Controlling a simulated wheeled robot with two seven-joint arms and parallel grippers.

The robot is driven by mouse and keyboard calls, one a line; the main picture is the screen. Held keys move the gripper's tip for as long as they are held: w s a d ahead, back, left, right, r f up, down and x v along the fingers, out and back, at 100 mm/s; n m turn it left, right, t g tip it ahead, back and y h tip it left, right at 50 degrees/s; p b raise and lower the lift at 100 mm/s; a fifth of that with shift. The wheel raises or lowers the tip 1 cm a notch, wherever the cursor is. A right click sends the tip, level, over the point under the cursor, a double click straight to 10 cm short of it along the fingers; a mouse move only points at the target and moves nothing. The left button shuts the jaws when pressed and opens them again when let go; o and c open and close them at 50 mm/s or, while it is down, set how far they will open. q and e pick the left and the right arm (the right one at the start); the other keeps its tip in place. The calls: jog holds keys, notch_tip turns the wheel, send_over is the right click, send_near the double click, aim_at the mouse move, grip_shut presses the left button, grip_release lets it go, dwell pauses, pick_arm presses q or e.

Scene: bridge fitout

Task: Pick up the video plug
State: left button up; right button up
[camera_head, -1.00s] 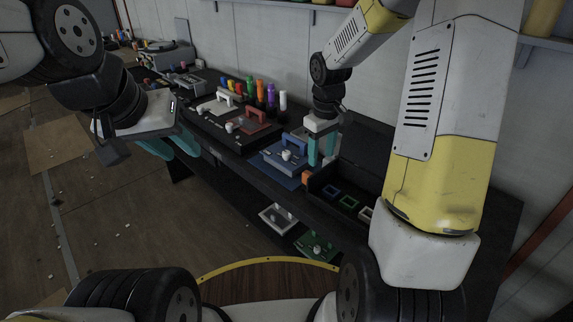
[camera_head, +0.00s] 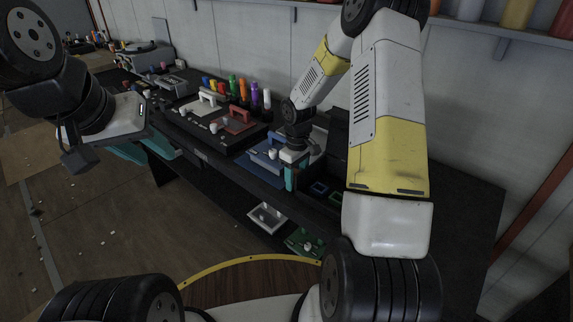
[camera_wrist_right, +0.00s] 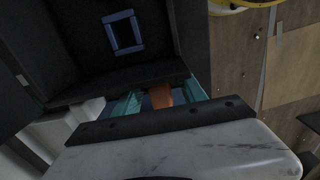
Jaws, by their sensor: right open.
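My right gripper (camera_head: 291,175) reaches down at the front edge of the dark bench, beside the blue panel (camera_head: 262,158). In the right wrist view its two teal fingers (camera_wrist_right: 162,97) are apart, with an orange block (camera_wrist_right: 160,96) between them. This block may be the video plug; no label shows. I cannot tell whether the fingers touch it. In the head view the gripper hides the block. My left gripper (camera_head: 146,151) hangs at the left in front of the bench, away from the blue panel; its teal fingers look apart and empty.
The dark bench (camera_head: 222,158) holds a red panel (camera_head: 238,122) and several upright coloured cylinders (camera_head: 243,90). A dark bin with coloured square frames (camera_head: 319,188) stands right of the right gripper. A white tray (camera_head: 267,217) and green board (camera_head: 305,242) lie below.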

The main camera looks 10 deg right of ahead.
aim_at(297, 171)
jog(key=shift+f, duration=0.4)
jog(key=shift+c, duration=0.4)
grip_shut()
notch_tip(297, 171, up, 10)
jog(key=shift+r, duration=0.1)
